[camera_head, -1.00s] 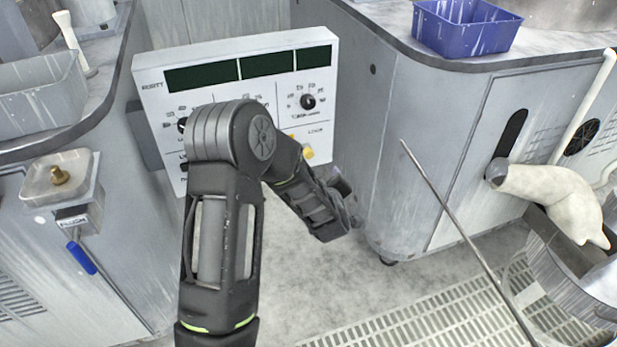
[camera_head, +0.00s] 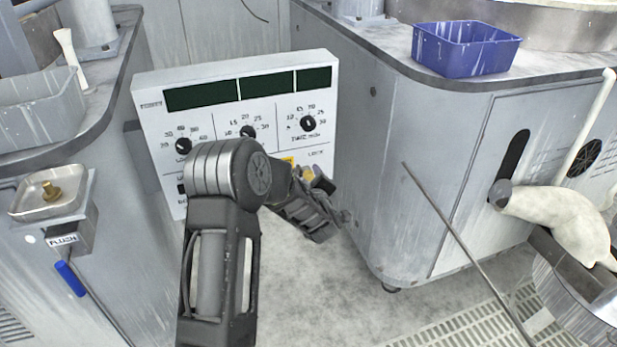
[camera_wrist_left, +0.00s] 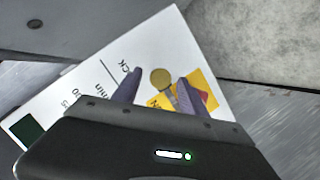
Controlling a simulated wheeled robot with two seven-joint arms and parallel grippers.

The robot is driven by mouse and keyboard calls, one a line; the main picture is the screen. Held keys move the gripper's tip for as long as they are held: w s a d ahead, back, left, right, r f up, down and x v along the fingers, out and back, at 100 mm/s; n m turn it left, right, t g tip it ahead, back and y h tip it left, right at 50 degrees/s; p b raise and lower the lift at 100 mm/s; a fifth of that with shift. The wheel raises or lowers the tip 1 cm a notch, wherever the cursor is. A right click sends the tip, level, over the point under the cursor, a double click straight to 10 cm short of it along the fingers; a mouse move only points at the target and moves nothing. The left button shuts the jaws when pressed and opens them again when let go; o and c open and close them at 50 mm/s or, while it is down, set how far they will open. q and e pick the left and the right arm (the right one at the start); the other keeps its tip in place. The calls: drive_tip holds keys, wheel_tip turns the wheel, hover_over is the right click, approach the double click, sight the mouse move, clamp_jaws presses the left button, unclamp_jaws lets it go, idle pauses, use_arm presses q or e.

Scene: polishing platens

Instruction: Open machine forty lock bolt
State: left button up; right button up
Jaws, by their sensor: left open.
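A white control panel (camera_head: 150,105) with three dark displays and several black dials stands between two grey machine bodies. Its LOCK marking (camera_head: 316,153) is at the lower right. A round brass bolt (camera_wrist_left: 161,76) shows in the left wrist view beside a yellow label (camera_wrist_left: 196,95). In the head view the yellow label (camera_head: 288,160) is partly covered by my left arm. My left gripper (camera_head: 322,182) is at the panel's lower right corner. In the wrist view its two open fingers (camera_wrist_left: 159,84) lie either side of the bolt; I cannot tell whether they touch it. My right gripper is out of view.
A blue bin (camera_head: 466,50) sits on the right machine's top. A brass-fitted tray (camera_head: 75,200) and blue handle (camera_head: 70,279) are at left. A thin rod (camera_head: 455,235) slants over the floor grating (camera_head: 440,328) at right. Bare floor lies below the panel.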

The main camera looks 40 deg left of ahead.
use_arm(q)
drive_tip(key=shift+x, duration=1.35)
clamp_jaws()
idle(0.4)
